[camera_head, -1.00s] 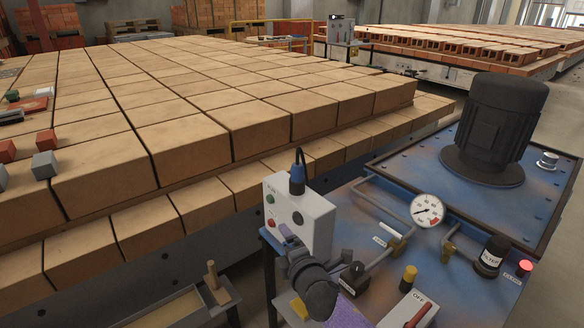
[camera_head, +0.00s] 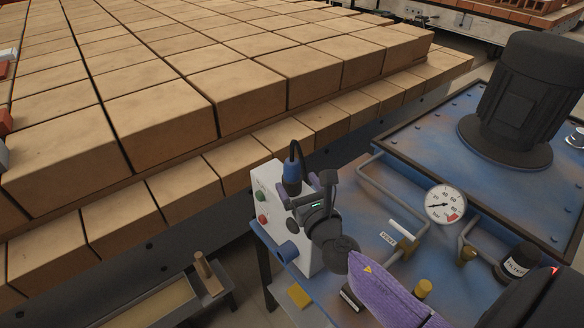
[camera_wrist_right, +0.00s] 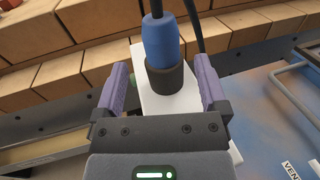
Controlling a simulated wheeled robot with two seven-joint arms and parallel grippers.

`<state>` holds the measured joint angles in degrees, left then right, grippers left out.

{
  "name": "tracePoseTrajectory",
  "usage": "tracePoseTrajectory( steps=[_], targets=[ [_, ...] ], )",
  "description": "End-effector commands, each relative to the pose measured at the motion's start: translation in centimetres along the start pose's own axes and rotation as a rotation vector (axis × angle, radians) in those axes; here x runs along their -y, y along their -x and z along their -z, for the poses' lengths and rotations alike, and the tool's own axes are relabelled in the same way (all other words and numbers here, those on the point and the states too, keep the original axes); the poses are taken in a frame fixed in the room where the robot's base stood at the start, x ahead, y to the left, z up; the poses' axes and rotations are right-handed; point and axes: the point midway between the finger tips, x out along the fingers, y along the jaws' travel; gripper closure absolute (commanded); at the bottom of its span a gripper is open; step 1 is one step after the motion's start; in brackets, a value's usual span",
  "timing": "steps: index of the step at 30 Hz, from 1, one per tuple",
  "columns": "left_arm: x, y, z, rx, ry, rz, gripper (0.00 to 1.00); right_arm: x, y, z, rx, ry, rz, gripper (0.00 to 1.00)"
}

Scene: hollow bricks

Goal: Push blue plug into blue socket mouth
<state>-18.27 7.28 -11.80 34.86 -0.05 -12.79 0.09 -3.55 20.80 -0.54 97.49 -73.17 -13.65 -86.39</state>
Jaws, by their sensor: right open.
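The blue plug (camera_head: 292,178), with a black cable from its top, stands upright at the top of a white control box (camera_head: 263,212). In the right wrist view the plug (camera_wrist_right: 162,42) sits in a dark collar (camera_wrist_right: 166,88). My right gripper (camera_head: 305,190) is open close by the plug. In the right wrist view the plug and collar stand between its spread purple fingers (camera_wrist_right: 162,88), with gaps both sides. My left gripper is out of view.
Stacked bricks (camera_head: 240,92) fill the left and back. Right of the box are pipes (camera_head: 385,185), a gauge (camera_head: 446,204), a filter cap (camera_head: 517,262) and a dark motor (camera_head: 521,100). A shallow tray (camera_head: 150,305) is below left.

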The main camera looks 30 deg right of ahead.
Motion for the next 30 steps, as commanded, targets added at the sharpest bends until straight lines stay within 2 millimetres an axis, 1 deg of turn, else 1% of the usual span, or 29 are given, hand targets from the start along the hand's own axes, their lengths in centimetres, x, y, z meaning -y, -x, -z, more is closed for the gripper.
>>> tracePoseTrajectory(
  steps=[1, 3, 6, 9, 14, 15, 20, 21, 23, 24, 27, 30],
  targets=[
    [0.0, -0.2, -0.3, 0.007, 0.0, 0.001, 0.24, 0.1, -1.1, 0.0, 0.003, 0.0, 0.001, 0.08],
    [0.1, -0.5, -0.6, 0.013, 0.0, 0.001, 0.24, 0.3, -2.6, 0.1, 0.002, -0.001, 0.002, 0.08],
    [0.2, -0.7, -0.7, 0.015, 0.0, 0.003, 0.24, 0.3, -4.2, 0.1, 0.001, -0.001, 0.001, 0.08],
    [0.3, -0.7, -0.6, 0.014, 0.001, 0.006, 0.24, 0.3, -4.7, 0.1, 0.0, -0.001, 0.001, 0.08],
    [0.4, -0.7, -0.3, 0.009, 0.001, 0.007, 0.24, 0.2, -4.7, 0.1, 0.0, -0.002, 0.001, 0.08],
    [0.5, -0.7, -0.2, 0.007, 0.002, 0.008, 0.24, 0.2, -4.6, 0.0, 0.0, -0.002, 0.001, 0.16],
    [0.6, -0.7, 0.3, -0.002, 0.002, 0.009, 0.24, 0.2, -4.6, 0.0, 0.0, -0.003, 0.001, 0.5],
    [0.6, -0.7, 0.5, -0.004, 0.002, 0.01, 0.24, 0.2, -4.6, 0.0, 0.0, -0.003, 0.001, 0.58],
    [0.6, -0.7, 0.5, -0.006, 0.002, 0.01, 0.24, 0.2, -4.6, 0.0, 0.0, -0.003, 0.001, 0.71],
    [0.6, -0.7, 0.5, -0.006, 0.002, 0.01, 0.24, 0.2, -4.6, 0.1, 0.0, -0.003, 0.001, 0.8],
    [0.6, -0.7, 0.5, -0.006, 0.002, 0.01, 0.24, 0.2, -4.6, 0.1, 0.0, -0.003, 0.001, 1.0],
    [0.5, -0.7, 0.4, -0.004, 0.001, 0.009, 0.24, 0.2, -4.6, 0.0, 0.0, -0.003, 0.001, 1.0]
  ],
)
